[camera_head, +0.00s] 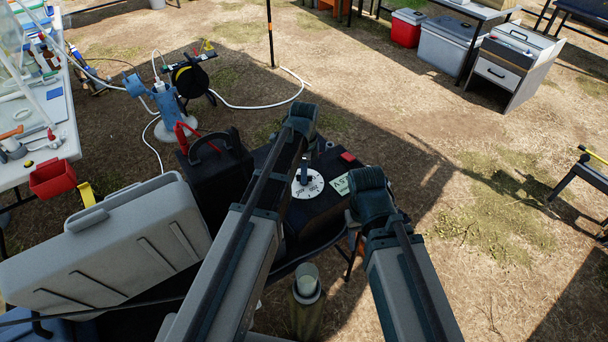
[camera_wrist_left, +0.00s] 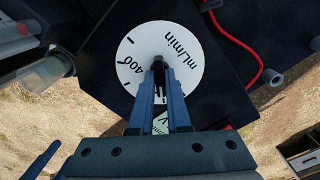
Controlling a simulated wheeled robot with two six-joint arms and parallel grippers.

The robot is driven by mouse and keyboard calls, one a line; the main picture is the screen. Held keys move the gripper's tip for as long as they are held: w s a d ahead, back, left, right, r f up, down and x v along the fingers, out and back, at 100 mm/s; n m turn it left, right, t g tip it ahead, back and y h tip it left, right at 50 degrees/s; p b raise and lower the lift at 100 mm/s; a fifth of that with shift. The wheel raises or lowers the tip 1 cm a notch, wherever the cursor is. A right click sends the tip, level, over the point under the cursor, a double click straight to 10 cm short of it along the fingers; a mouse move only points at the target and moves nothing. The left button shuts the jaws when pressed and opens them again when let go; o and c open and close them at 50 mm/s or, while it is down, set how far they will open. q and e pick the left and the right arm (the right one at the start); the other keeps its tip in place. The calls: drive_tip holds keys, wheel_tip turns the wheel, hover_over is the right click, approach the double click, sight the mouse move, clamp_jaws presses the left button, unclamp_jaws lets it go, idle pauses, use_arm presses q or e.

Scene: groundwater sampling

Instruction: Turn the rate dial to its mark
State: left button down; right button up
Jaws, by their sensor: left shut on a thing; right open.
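The rate dial (camera_head: 304,190) is a white disc with black numbers on a dark box. In the left wrist view the dial (camera_wrist_left: 135,50) fills the upper middle, with "400" and "mL/min" readable. My left gripper (camera_wrist_left: 158,68) is shut on the dial's dark knob at the disc's middle; its tips hide most of the knob. In the head view my left gripper (camera_head: 305,166) shows small above the disc. My right arm's wrist (camera_head: 370,195) is right of the box and hides its gripper. A blue finger of my right gripper (camera_wrist_left: 42,158) shows at the left wrist view's lower left.
A pale green card (camera_head: 340,184) and a red piece (camera_head: 348,157) lie right of the dial. A black case (camera_head: 215,170) stands left of the box, beside a large grey case (camera_head: 110,245). A red cable (camera_wrist_left: 245,50) runs beside the dial. Bare ground lies to the right.

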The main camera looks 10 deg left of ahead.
use_arm(q)
drive_tip(key=m, duration=0.7)
drive_tip(key=c, duration=0.8)
unclamp_jaws()
drive_tip(key=shift+r, duration=0.1)
wheel_tip(320, 180, up, 14)
drive_tip(key=p, duration=1.3)
drive_tip(key=shift+f+p, duration=0.2)
drive_tip(key=shift+p, duration=0.2)
